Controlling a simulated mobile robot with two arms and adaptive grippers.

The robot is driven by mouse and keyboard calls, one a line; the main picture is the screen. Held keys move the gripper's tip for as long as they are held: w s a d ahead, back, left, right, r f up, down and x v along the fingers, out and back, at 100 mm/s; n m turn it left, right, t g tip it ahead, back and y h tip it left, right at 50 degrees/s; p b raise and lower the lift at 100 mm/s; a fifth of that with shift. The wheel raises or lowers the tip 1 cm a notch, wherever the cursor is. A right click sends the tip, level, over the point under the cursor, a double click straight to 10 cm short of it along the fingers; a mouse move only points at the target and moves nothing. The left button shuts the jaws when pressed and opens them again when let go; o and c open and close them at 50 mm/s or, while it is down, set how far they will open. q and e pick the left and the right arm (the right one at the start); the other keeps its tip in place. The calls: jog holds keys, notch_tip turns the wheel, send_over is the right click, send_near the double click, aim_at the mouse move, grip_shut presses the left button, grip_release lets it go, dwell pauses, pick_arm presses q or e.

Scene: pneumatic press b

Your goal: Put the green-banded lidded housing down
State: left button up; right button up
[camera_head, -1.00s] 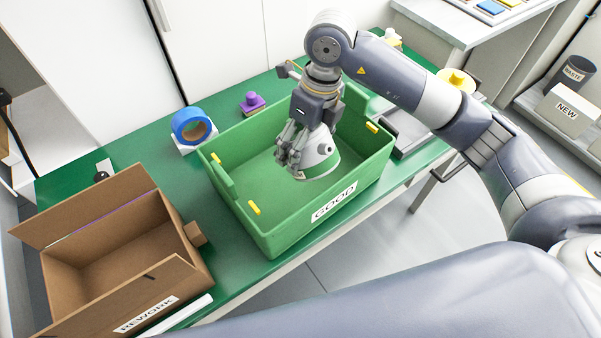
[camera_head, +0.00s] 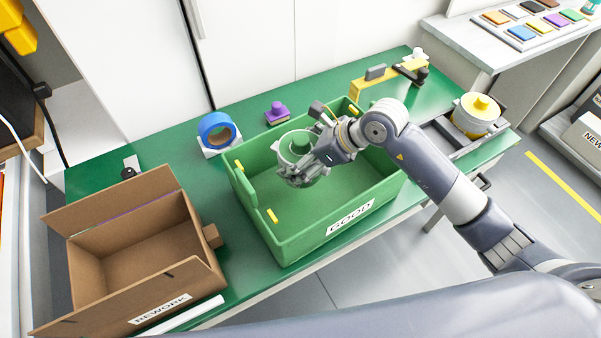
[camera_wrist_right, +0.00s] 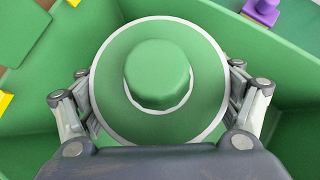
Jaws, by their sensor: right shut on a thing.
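The green-banded lidded housing (camera_head: 297,143) is round and pale, with a green top and a raised green knob. My right gripper (camera_head: 303,168) is shut on it, inside the outline of the green GOOD crate (camera_head: 292,241). In the right wrist view the housing (camera_wrist_right: 160,65) fills the middle, with the fingers of my right gripper (camera_wrist_right: 160,110) on both its sides. The housing's underside is hidden, so I cannot tell whether it touches the crate floor. My left gripper is out of view.
A cardboard REWORK box (camera_head: 190,262) stands left of the crate. A yellow-topped part (camera_head: 478,108) sits at the right. The crate floor in front of the housing is bare.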

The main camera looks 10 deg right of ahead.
notch_tip(320, 180, down, 7)
jog(key=shift+a+f+p, duration=0.1)
jog(key=shift+f+p, duration=0.1)
jog(key=shift+p, duration=0.15)
jog(key=shift+w, duration=0.1)
jog(key=shift+f, duration=0.2)
jog(key=o, duration=1.7)
jog(key=shift+c, duration=0.2)
